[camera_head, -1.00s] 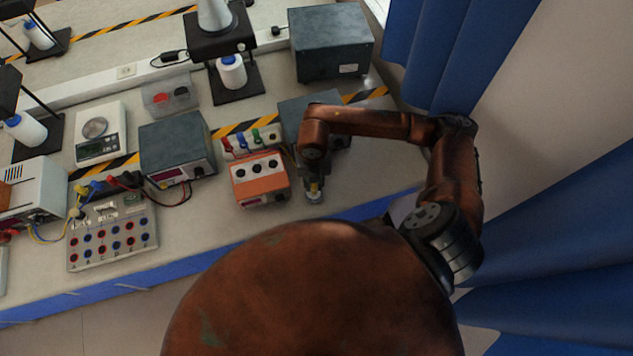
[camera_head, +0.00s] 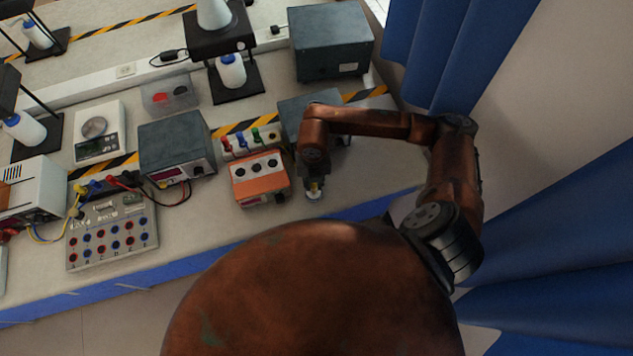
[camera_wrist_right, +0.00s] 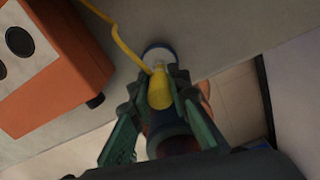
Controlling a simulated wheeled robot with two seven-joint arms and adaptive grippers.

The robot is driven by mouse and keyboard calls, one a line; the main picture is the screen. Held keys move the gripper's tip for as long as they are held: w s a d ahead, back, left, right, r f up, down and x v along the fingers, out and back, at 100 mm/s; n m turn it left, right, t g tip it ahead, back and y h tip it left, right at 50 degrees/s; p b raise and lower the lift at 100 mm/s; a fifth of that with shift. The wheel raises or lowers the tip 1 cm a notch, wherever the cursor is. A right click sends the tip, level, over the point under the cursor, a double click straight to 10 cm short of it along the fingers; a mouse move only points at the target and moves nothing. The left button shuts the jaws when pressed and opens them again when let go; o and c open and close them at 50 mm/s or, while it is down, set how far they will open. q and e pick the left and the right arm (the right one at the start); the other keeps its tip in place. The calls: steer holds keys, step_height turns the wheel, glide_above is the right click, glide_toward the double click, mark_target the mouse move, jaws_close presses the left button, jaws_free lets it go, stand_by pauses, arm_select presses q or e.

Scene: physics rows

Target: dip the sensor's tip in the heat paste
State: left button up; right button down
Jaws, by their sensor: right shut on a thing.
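My right gripper (camera_head: 314,178) is near the front edge of the bench, pointing down, and it also shows in the right wrist view (camera_wrist_right: 161,92). It is shut on the yellow sensor (camera_wrist_right: 160,88), whose yellow cable runs up and left. The sensor's pale tip (camera_wrist_right: 158,65) points at a small round pot (camera_wrist_right: 157,50) with a white and blue rim, which also shows in the head view (camera_head: 313,196). The tip overlaps the pot's near side in the wrist view; whether it touches the paste cannot be told. My left gripper is not in view.
An orange box with black round sockets (camera_head: 260,178) stands just left of the pot. A grey power supply (camera_head: 176,146) and a socket panel (camera_head: 112,232) are further left. The bench edge is close in front of the pot.

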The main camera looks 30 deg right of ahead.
steer(key=shift+s, duration=0.1)
stand_by(0.3)
steer(key=shift+r+p, duration=2.25)
steer(key=shift+r, duration=1.25)
steer(key=shift+w, duration=0.2)
